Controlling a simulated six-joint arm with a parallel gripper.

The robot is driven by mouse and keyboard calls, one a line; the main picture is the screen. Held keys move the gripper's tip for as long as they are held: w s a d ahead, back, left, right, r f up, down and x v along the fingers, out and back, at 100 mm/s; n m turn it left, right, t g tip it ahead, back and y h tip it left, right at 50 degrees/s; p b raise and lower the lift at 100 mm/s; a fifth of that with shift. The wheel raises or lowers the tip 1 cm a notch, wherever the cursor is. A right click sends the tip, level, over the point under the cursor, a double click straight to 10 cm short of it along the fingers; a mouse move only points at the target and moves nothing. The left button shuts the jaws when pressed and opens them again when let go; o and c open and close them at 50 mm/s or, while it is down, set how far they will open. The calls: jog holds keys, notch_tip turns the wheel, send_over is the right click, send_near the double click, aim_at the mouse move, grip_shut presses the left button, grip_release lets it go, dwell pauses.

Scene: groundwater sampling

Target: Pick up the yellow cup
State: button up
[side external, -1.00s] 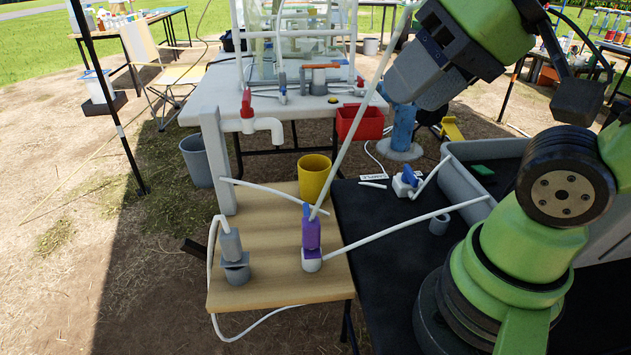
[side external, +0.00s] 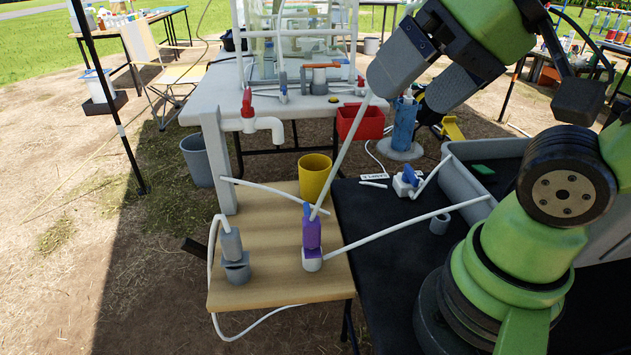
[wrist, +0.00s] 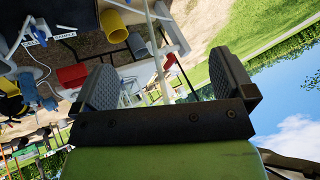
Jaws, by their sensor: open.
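The yellow cup (side external: 314,177) stands upright at the back right of the light wooden board, below and to the left of my gripper in the side view. It also shows near the top of the wrist view (wrist: 113,25). My gripper (side external: 408,92) is raised well above the tables, apart from the cup. Its two grey fingers are spread wide with no cup between them in the wrist view (wrist: 165,82). A thin pale tube (side external: 345,145) rises from a purple-topped fitting and passes behind a finger; whether it touches is unclear.
The purple-topped fitting (side external: 312,235) and a grey fitting (side external: 235,255) stand on the wooden board (side external: 270,290). A red bin (side external: 360,122) hangs behind the cup. A white tap (side external: 263,125) juts out at the left. Pale hoses cross the board and black table.

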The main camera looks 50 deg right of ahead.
jog(key=w+d+r+g, duration=0.2)
jog(key=w, duration=0.4)
jog(key=g+h, duration=0.2)
jog(key=g, duration=0.1)
send_over(314, 175)
jog(key=s+a, duration=0.2)
notch_tip(314, 175, down, 6)
jog(key=w+d+f+g, duration=0.2)
jog(key=w+d+f, duration=0.25)
jog(key=f, duration=1.95)
jog(key=shift+s+d+f, duration=0.15)
jog(key=shift+d+f, duration=0.05)
jog(key=shift+f, duration=0.15)
jog(key=shift+c, duration=0.2)
jog(key=c, duration=1)
